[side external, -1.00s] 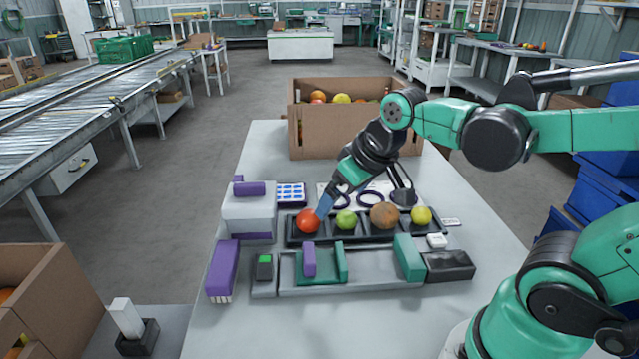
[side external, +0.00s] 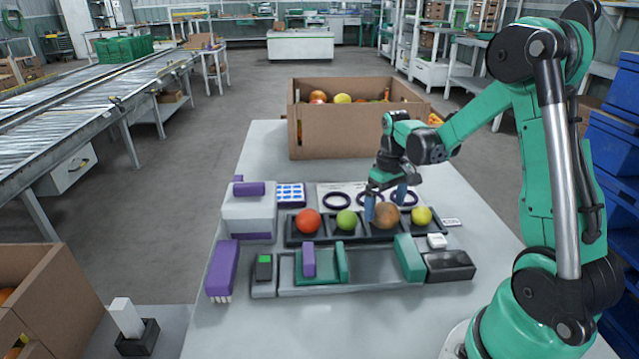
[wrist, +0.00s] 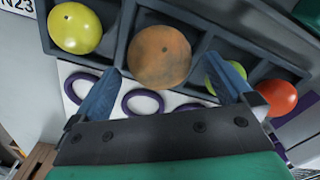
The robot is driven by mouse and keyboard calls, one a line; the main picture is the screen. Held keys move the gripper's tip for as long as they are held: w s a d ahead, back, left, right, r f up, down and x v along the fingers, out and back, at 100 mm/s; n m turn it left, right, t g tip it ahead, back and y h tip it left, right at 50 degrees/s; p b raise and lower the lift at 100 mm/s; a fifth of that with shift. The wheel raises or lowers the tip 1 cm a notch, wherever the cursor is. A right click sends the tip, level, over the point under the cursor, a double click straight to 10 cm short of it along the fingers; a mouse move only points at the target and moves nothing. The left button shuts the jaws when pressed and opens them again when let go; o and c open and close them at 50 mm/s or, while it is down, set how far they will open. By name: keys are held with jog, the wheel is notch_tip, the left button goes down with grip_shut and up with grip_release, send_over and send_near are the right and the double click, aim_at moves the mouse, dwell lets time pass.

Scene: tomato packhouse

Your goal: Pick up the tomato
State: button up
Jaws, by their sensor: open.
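The tomato (side external: 307,221) is red and round and sits in the leftmost compartment of the dark tray (side external: 293,242). In the wrist view the tomato (wrist: 280,97) is at the right edge, beyond the right finger. My gripper (side external: 384,204) is open and empty, low over the tray at the brown round fruit (side external: 386,216), apart from the tomato. In the wrist view, my gripper (wrist: 166,66) has its blue fingers spread on either side of the brown fruit. I cannot tell whether they touch it. The right finger partly hides the green fruit (wrist: 224,76).
A green fruit (side external: 346,220) sits between the tomato and the brown fruit; a yellow fruit (side external: 421,215) is rightmost. A purple-and-white device (side external: 248,211) stands left of the tray. A green-and-grey fixture (side external: 375,268) lies in front; a cardboard box (side external: 350,135) stands behind.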

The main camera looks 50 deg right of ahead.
aim_at(385, 204)
jog(key=shift+f, duration=0.95)
jog(key=c, duration=0.7)
jog(key=shift+c, duration=0.2)
jog(key=shift+r, duration=0.1)
notch_tip(385, 204, up, 19)
jog(key=s+a+f, duration=0.1)
jog(key=a+f, duration=0.2)
jog(key=f, duration=0.1)
jog(key=s+a+f, duration=0.2)
jog(key=a+f, duration=0.2)
jog(key=f, duration=0.1)
jog(key=s+a+f, duration=0.1)
jog(key=a+f, duration=0.3)
jog(key=shift+s+a+f, duration=0.25)
jog(key=shift+s+f, duration=0.05)
jog(key=shift+s, duration=0.05)
jog(key=shift+s+f, duration=0.1)
jog(key=shift+f, duration=1.8)
